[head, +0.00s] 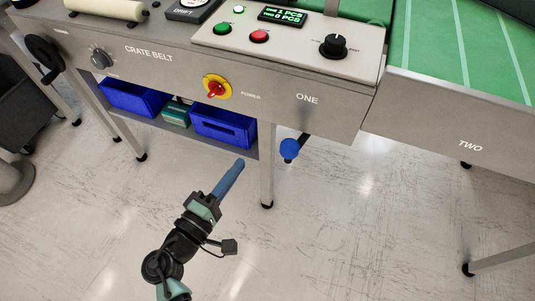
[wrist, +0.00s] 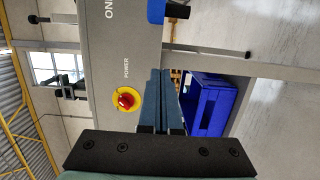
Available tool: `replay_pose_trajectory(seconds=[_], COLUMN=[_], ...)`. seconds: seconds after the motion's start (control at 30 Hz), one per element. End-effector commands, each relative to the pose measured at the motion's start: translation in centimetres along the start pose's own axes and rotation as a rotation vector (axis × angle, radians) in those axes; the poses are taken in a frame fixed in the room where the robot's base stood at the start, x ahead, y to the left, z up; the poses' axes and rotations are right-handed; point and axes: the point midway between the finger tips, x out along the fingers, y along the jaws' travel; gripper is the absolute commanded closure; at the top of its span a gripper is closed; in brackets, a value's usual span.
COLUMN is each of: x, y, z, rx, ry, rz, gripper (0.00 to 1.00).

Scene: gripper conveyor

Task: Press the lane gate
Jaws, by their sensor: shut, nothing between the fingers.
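No label reading lane gate is legible. A blue-headed lever (head: 289,149) on a dark stem sticks out below the front panel near the word ONE; its blue head also shows at the top of the wrist view (wrist: 156,11). My gripper (head: 238,165) is shut and empty, with its long blue fingers together. It is in front of the crate belt's lower shelf, left of the lever and apart from it. In the wrist view the shut fingers (wrist: 160,73) point toward the panel, between the red-and-yellow power switch and a blue crate.
The red-and-yellow power switch (head: 216,87) is on the front panel (head: 150,65). Blue crates (head: 224,127) sit on the shelf below. A control box above has green and red buttons (head: 259,36) and a black knob (head: 333,45). Table legs stand nearby; floor in front is clear.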

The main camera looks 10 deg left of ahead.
Motion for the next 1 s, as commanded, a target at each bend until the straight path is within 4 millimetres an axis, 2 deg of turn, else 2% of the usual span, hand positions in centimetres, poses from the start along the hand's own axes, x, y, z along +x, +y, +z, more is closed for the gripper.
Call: replay_pose_trajectory(seconds=[0.1, 0.27, 0.4, 0.53, 1.0], x=[2.8, 6.1, 6.4, 6.7, 6.8], y=[-0.1, -0.1, -0.1, 0.0, 0.0], z=[0.1, 0.1, 2.4, 3.5, 3.9], rx=[0.003, 0.002, 0.0, 0.001, 0.001], ry=[-0.005, -0.004, -0.003, -0.002, 0.0], rz=[0.002, 0.002, -0.001, 0.0, 0.0], gripper=[1.0, 1.0, 1.0, 1.0, 1.0])
